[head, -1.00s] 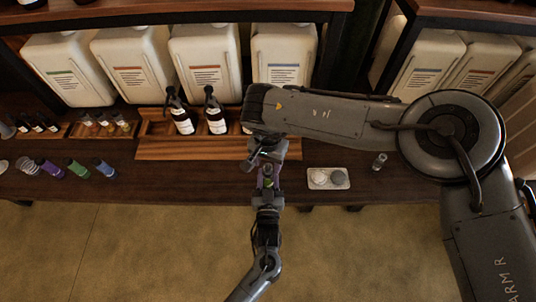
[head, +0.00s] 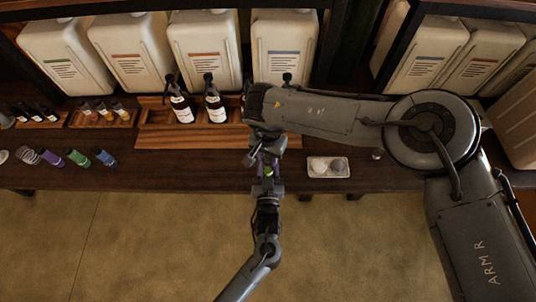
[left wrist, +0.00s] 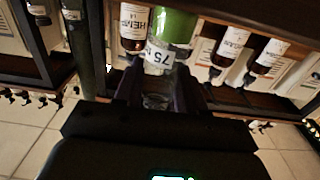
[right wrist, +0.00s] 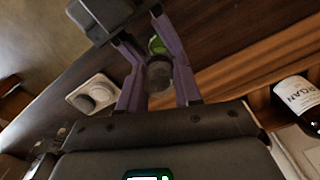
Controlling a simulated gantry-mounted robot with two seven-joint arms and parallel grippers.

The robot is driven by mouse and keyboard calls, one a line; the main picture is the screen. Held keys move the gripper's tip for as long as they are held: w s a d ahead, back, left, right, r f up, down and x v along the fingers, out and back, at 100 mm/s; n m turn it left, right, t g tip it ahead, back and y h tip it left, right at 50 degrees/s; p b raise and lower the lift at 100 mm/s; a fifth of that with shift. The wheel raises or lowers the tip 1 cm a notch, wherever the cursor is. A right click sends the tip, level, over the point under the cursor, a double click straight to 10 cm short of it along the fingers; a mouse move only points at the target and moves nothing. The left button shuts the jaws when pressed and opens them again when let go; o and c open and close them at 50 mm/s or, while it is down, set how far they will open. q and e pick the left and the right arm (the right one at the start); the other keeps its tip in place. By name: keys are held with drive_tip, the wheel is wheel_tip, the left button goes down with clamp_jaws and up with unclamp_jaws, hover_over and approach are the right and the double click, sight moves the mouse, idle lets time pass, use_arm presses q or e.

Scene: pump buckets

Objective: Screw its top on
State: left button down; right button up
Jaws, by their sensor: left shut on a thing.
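A small bottle with green contents (head: 268,170) is upright between my two grippers, at the front edge of the counter. My left gripper (head: 267,186) is shut on its lower part from the front. In the left wrist view, a clear part (left wrist: 155,101) shows between the dark fingers, with a "75" label and green beyond. My right gripper (head: 266,158) is at the bottle's upper end, its purple fingers on either side of a dark round top (right wrist: 159,76). Green shows past it in the right wrist view. Whether these fingers press on the top, or how it sits, is unclear.
A white tray (head: 315,174) with two round pieces lies right of the grippers. A wooden rack (head: 160,142) with pump bottles stands behind, partly hidden by my right arm. Large white jugs (head: 202,48) line the back.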

clamp_jaws()
drive_tip(key=m, duration=0.8)
drive_tip(key=shift+f+m, duration=0.1)
drive_tip(key=shift+m, duration=0.3)
drive_tip(key=m, duration=0.9)
drive_tip(key=shift+m, duration=0.3)
drive_tip(key=m, duration=0.9)
drive_tip(key=shift+m, duration=0.3)
drive_tip(key=m, duration=0.4)
drive_tip(key=shift+m, duration=0.3)
drive_tip(key=m, duration=0.4)
drive_tip(key=o, duration=0.9)
unclamp_jaws()
